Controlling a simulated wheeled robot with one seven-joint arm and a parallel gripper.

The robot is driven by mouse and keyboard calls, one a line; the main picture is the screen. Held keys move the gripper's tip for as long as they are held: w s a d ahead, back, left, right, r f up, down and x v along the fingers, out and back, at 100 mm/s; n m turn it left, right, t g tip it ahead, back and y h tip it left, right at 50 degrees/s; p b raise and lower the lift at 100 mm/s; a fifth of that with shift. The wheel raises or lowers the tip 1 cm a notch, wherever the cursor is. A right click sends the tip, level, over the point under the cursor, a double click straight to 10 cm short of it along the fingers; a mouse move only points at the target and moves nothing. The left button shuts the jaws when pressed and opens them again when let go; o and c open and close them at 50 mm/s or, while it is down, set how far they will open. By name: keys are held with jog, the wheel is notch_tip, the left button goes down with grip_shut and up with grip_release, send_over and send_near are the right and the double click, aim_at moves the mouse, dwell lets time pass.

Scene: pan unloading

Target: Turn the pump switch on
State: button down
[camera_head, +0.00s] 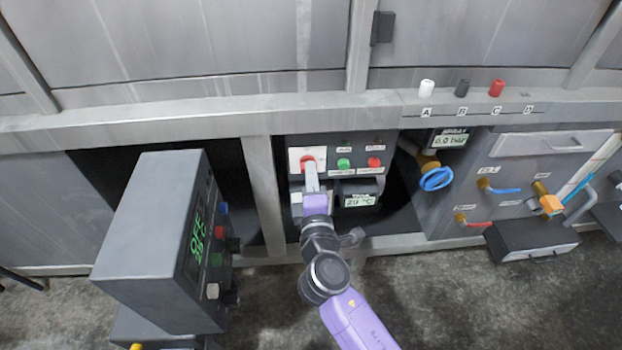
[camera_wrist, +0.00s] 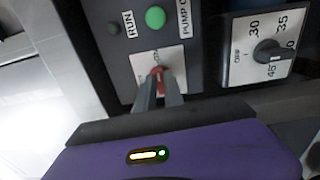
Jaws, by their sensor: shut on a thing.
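The pump switch is a red knob (camera_head: 307,162) on a white plate, at the left of the dark control panel under the steel counter. In the wrist view the red knob (camera_wrist: 157,71) shows between and just beyond my fingertips. My gripper (camera_head: 311,176) reaches the panel from the front, and its two grey fingers (camera_wrist: 158,86) are closed on the knob. The fingers cover much of the knob and part of its plate lettering, so I cannot tell which position it points to.
A green button (camera_head: 344,163) and a red button (camera_head: 374,162) sit right of the switch. A dial (camera_wrist: 268,51) is near my fingers. A large grey box (camera_head: 150,240) stands left of my arm. Valves and hoses (camera_head: 436,179) are at right.

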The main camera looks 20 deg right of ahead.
jog(key=shift+m, duration=0.3)
jog(key=c, duration=1.4)
grip_release()
jog(key=shift+c, duration=0.2)
jog(key=v, duration=0.8)
jog(key=shift+p, duration=0.35)
